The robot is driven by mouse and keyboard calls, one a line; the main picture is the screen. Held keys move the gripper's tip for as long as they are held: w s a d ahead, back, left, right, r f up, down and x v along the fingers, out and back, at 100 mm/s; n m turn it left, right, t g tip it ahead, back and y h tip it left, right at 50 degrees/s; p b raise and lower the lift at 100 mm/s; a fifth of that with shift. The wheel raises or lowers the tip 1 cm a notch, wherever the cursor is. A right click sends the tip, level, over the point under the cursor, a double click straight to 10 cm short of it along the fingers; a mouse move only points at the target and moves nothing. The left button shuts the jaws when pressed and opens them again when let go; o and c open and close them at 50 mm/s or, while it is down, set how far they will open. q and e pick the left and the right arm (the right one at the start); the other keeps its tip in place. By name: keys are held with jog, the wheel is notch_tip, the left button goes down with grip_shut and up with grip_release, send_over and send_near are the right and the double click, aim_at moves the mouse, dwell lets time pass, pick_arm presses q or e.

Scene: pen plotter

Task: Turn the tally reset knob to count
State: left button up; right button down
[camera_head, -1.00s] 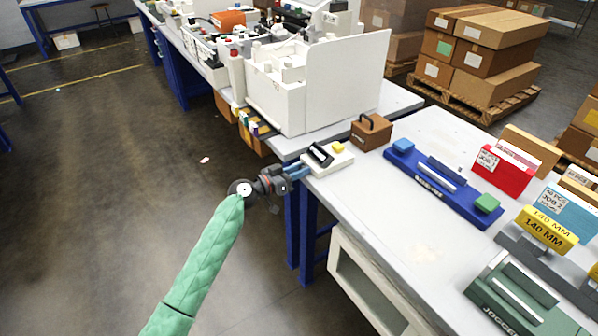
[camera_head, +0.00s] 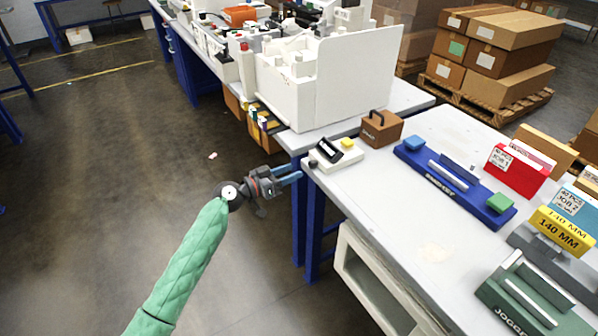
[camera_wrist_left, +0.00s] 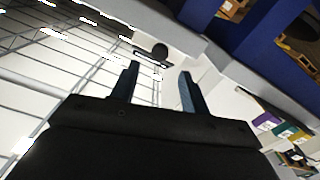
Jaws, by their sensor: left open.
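The tally unit (camera_head: 324,160) is a small white box with a dark display and a yellow button on top, at the left corner of the near table. A small dark round knob (camera_head: 312,164) shows on its side facing my left gripper; a dark round knob also shows in the left wrist view (camera_wrist_left: 160,50), just beyond the fingertips. I cannot read its setting. My left gripper (camera_head: 297,173) is open and empty, just left of the knob and apart from it. In the left wrist view its fingers (camera_wrist_left: 160,73) stand spread. My right gripper is not in view.
A brown block with a handle (camera_head: 381,128) stands right of the tally unit. A blue bar fixture (camera_head: 456,188) lies further right. A tall white machine (camera_head: 345,80) stands behind. Floor left of the table is clear around my arm.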

aim_at(310, 165)
pick_arm(q)
jog(key=shift+s+a, duration=0.4)
jog(key=shift+a, duration=0.1)
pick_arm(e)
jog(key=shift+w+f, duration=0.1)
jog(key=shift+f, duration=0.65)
pick_arm(q)
jog(key=w+d+m, duration=0.1)
jog(key=w+d+m+p, duration=0.1)
jog(key=d, duration=0.1)
jog(key=w+d+m+p, duration=0.1)
jog(key=d, duration=0.1)
jog(key=shift+w+d, duration=0.2)
jog(key=shift+w, duration=0.2)
jog(key=shift+w+d+f, duration=0.1)
jog(key=shift+w+d, duration=0.2)
jog(key=shift+d, duration=0.1)
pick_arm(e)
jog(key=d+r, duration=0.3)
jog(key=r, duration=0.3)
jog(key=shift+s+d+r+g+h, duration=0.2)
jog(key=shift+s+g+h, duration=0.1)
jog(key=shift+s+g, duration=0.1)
